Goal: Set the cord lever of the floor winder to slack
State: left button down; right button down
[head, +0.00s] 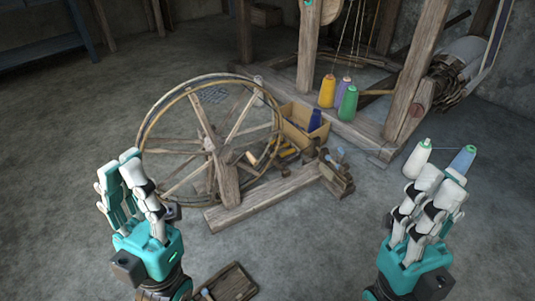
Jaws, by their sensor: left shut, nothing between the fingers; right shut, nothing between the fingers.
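The floor winder stands on the floor in the middle of the head view, with a large spoked wooden wheel (150,128) on a wooden base beam (262,196). At the base's right end is a small wooden head (336,178) with little upright pieces. I cannot tell for sure which small piece is the cord lever or how it is set. My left gripper (119,168) is shut and empty, left of the wheel in the picture. My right gripper (440,184) is shut and empty, well right of the winder's head. Neither visibly touches the winder.
A box (296,130) with bobbins sits behind the wheel. Yellow, purple and green (348,103) cones stand at the loom frame (414,70). White (417,159) and blue (463,159) cones show just beyond my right gripper. A wooden tray (236,285) lies at the bottom. Floor between my grippers is mostly free.

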aim_at(273, 162)
jog(key=i+l+z, duration=0.15)
jog(key=i+l, duration=0.95)
jog(key=l, duration=0.15)
